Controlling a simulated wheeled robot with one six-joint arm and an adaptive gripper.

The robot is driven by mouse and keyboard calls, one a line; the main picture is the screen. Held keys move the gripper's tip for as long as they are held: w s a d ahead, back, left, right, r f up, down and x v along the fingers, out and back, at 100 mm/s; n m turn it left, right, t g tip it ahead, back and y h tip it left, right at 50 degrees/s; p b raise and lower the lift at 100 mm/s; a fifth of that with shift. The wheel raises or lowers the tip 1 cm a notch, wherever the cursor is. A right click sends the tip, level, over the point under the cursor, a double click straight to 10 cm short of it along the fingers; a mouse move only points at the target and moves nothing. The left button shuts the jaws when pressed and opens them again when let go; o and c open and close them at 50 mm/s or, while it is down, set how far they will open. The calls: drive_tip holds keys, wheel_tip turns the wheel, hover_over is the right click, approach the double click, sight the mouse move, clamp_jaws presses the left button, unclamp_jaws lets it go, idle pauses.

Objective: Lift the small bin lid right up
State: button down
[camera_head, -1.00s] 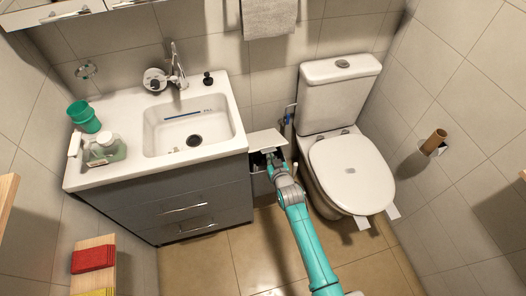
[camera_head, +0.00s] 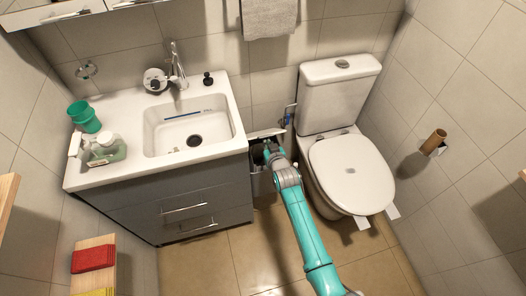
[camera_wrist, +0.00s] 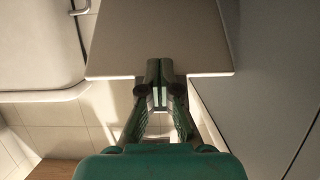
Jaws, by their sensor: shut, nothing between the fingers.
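The small bin (camera_head: 262,184) stands in the gap between the vanity and the toilet. Its pale lid (camera_head: 266,133) is raised and shows as a thin strip near the wall in the head view. In the wrist view the lid (camera_wrist: 160,36) is a flat, pale grey panel across the top middle. My gripper (camera_head: 270,148) is over the bin's mouth, at the lid. In the wrist view my gripper (camera_wrist: 160,72) is shut and empty, with its fingertips at the lid's lower edge, overlapping the panel. Whether they touch it is hard to tell. My arm hides part of the bin.
The vanity (camera_head: 185,195) is close on the left of the bin, with a white basin on top. The toilet (camera_head: 350,172) is close on the right, its seat cover down. A grey towel (camera_head: 269,16) hangs above. The tiled floor (camera_head: 245,255) in front is clear.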

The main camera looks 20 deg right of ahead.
drive_tip(key=shift+w+r, duration=0.2)
drive_tip(key=shift+w, duration=1)
drive_tip(key=shift+w+r, duration=0.1)
drive_tip(key=shift+w, duration=0.1)
drive_tip(key=shift+w+r, duration=0.15)
drive_tip(key=shift+w, duration=0.6)
drive_tip(key=shift+w+r, duration=0.15)
drive_tip(key=shift+w, duration=0.8)
drive_tip(key=shift+w, duration=1.85)
